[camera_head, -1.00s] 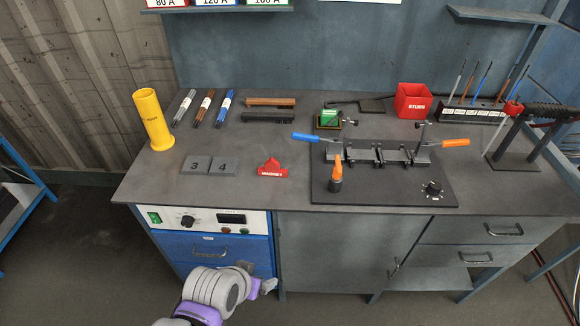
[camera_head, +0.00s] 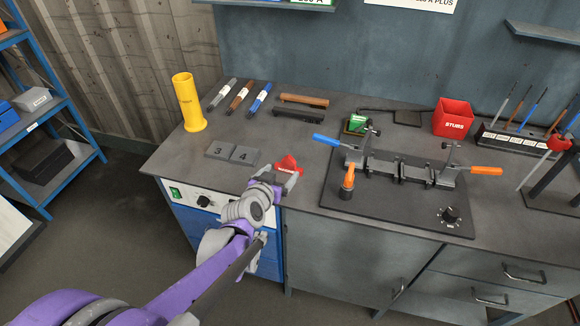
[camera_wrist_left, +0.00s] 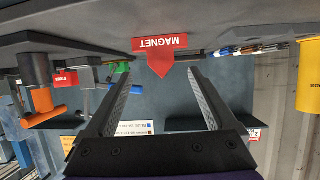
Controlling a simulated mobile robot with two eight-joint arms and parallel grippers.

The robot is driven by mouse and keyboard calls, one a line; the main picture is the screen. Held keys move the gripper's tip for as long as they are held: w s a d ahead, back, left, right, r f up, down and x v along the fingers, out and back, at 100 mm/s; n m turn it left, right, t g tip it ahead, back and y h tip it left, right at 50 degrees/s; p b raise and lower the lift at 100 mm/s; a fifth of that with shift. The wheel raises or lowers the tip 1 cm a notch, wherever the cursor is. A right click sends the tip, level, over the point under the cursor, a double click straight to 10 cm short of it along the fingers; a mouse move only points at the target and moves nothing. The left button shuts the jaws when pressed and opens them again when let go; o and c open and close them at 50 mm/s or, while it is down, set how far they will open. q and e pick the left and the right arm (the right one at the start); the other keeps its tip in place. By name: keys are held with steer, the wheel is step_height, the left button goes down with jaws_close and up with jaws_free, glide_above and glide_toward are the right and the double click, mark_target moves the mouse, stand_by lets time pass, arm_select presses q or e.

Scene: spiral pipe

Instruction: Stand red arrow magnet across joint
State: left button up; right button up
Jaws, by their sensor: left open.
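The red arrow magnet (camera_head: 288,163) lies near the front edge of the bench, right of two grey numbered plates. My left gripper (camera_head: 281,182) is open just in front of it, partly covering it. In the left wrist view, which looks upside down, the red magnet (camera_wrist_left: 160,52) with its MAGNET label sits ahead of and between the open fingers (camera_wrist_left: 158,80); nothing is held. The joint fixture (camera_head: 400,168), a metal rail with clamps, a blue handle and an orange handle, stands on a dark base plate to the right. The joint itself is too small to tell. My right gripper is not in view.
The numbered plates (camera_head: 232,152) lie left of the magnet. A yellow tube (camera_head: 188,104) stands at the back left. A red STUBS bin (camera_head: 453,117) is behind the fixture.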

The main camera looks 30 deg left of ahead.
mark_target(288, 163)
arm_select(q)
steer(key=x, duration=0.8)
steer(key=shift+w+a+r, duration=0.1)
steer(key=shift+w, duration=0.05)
jaws_close()
stand_by(0.3)
